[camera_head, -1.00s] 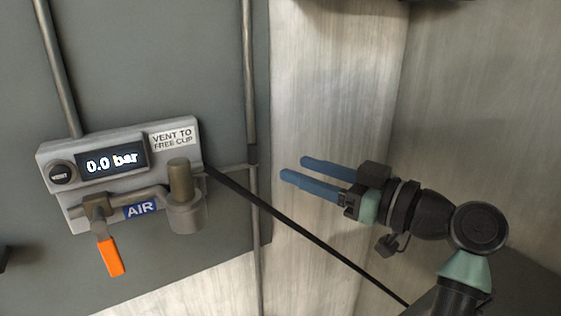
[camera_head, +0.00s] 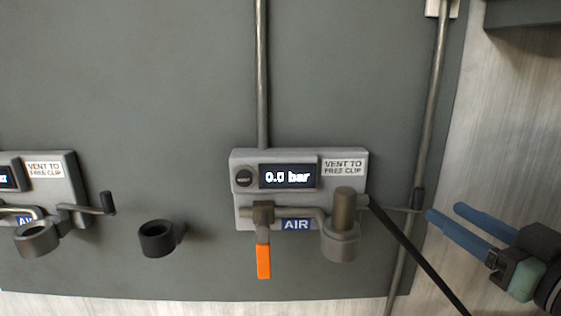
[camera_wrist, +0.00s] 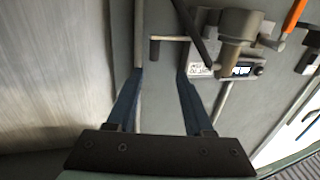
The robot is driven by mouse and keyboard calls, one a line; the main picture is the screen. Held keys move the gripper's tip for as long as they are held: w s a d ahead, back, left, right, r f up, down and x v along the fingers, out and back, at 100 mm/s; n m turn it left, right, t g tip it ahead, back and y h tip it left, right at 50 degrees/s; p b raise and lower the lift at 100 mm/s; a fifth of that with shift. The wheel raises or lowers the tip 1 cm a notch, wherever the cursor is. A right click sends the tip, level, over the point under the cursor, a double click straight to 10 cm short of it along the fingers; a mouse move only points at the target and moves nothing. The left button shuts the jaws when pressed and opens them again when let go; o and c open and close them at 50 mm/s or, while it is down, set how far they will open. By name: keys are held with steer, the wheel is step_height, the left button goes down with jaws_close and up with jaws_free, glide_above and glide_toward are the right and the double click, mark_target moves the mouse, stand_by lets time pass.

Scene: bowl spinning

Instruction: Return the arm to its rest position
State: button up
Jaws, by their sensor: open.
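My gripper (camera_head: 443,213) is at the right edge of the head view, its two blue fingers apart and pointing left, with nothing between them. Most of my arm is outside that view. The wrist view shows both blue fingers (camera_wrist: 158,75) spread, with the grey panel beyond them. The air station (camera_head: 300,160) is left of my gripper, reading 0.0 bar, with an orange lever (camera_head: 263,261) hanging down. A short dark handle (camera_head: 418,199) shows just left of the fingertips; I cannot tell the depth gap between them.
A black hose (camera_head: 420,256) runs from the station's fitting (camera_head: 342,225) down to the right, near my gripper. A vertical pipe (camera_head: 432,110) stands behind. A second station (camera_head: 45,180) and an empty dark ring holder (camera_head: 158,239) are at left.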

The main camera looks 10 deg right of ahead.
steer(key=w+a+r+m+t+h, duration=0.1)
steer(key=w+a+r+t, duration=0.1)
steer(key=a+r, duration=0.4)
steer(key=w+a+r+t+h, duration=0.15)
steer(key=a+r, duration=0.25)
steer(key=a, duration=0.5)
steer(key=s+a+r+m+t, duration=0.1)
steer(key=s+a+r+t, duration=0.5)
steer(key=s+a+r, duration=0.65)
step_height(320, 180, up, 21)
steer(key=p, duration=2)
steer(key=shift+w+a+f, duration=0.15)
steer(key=shift+a+f, duration=0.05)
steer(key=shift+a, duration=0.25)
